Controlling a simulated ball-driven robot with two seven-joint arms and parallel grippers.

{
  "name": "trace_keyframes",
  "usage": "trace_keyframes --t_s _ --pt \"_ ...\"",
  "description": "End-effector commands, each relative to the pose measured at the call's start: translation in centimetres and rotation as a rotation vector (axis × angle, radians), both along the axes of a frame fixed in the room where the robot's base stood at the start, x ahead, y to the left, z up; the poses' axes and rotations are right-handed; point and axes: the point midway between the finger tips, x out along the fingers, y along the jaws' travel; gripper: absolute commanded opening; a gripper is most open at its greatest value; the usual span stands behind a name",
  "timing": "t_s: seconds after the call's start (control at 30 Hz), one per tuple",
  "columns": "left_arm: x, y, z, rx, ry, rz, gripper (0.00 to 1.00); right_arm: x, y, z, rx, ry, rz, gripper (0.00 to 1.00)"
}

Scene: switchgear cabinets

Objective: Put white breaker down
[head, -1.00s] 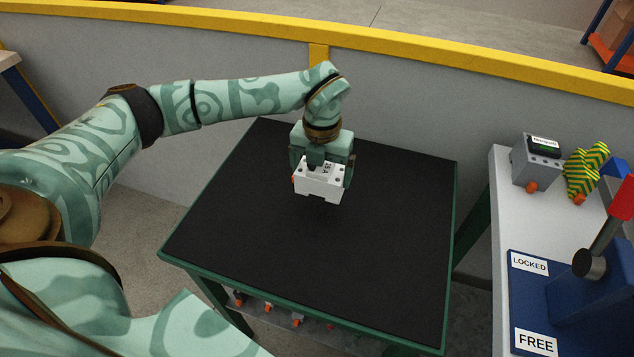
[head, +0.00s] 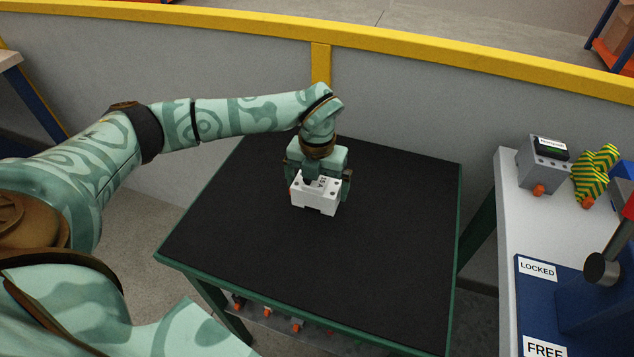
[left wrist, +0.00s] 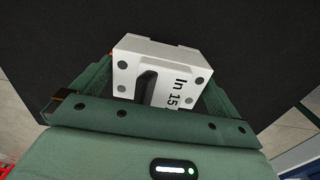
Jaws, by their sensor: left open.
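The white breaker (head: 316,196) is on the black table top (head: 300,255), toward its far middle, and appears to rest on it. In the left wrist view the breaker (left wrist: 158,62) shows its printed face and dark slot, with part of it hidden by my gripper. My left gripper (head: 318,186) is open, its fingers on either side of the breaker; in the left wrist view a finger (left wrist: 215,100) lies close beside it. I cannot tell whether the fingers touch it. My right gripper is not in view.
A white bench at the right holds a grey device (head: 544,163), a green-and-yellow striped piece (head: 594,172) and a blue panel with LOCKED (head: 537,269) and FREE labels. Several orange-tipped items sit on a shelf below the table. The table top around the breaker is clear.

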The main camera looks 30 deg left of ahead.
Motion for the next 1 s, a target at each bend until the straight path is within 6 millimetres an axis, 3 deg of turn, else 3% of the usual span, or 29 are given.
trace_keyframes --t_s 0.5,0.7,1.0 --pt "0.1 0.0 10.7 -0.001 -0.004 0.001 1.0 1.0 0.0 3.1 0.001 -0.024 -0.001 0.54" --pt "0.0 0.0 12.0 0.0 -0.001 0.0 1.0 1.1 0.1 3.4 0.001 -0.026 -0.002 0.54" --pt "0.0 -0.2 11.9 -0.006 0.0 -0.006 1.0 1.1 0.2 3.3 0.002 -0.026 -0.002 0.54"
